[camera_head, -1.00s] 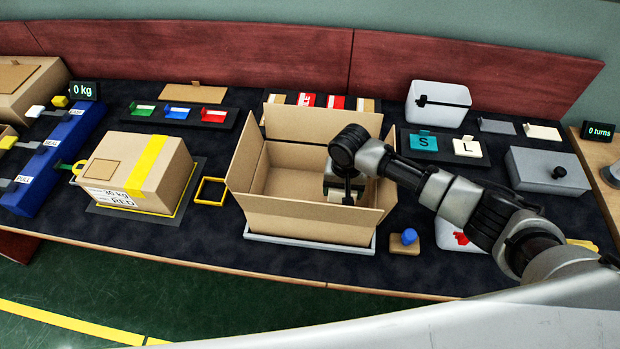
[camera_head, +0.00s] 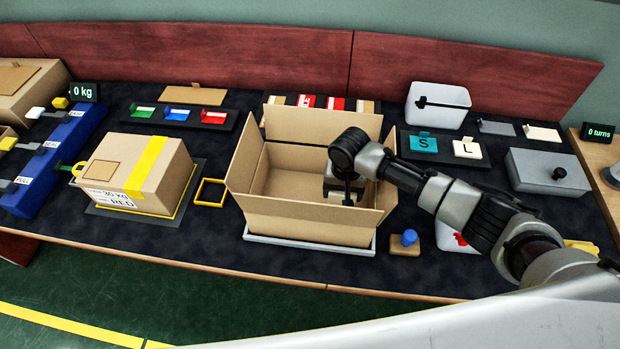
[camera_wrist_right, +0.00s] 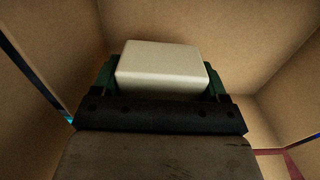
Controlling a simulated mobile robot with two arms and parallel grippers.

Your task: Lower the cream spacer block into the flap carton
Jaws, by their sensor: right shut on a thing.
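The open flap carton (camera_head: 305,219) stands on a light tray in the middle of the table, its flaps raised. My right gripper (camera_head: 347,194) reaches down inside the carton, towards its right side. In the right wrist view, the cream spacer block (camera_wrist_right: 162,65) sits between the green-sided fingers of my right gripper (camera_wrist_right: 160,78), which is shut on it. Carton walls surround the block in that view. Whether the block touches the carton floor cannot be told. In the head view the block is mostly hidden by the gripper and the carton's front wall. My left gripper is not in view.
A taped carton (camera_head: 140,168) stands to the left, with a yellow square frame (camera_head: 210,192) between it and the flap carton. A blue-knobbed block (camera_head: 407,242) is close to the flap carton's right front corner. A white bin (camera_head: 438,104) stands behind right.

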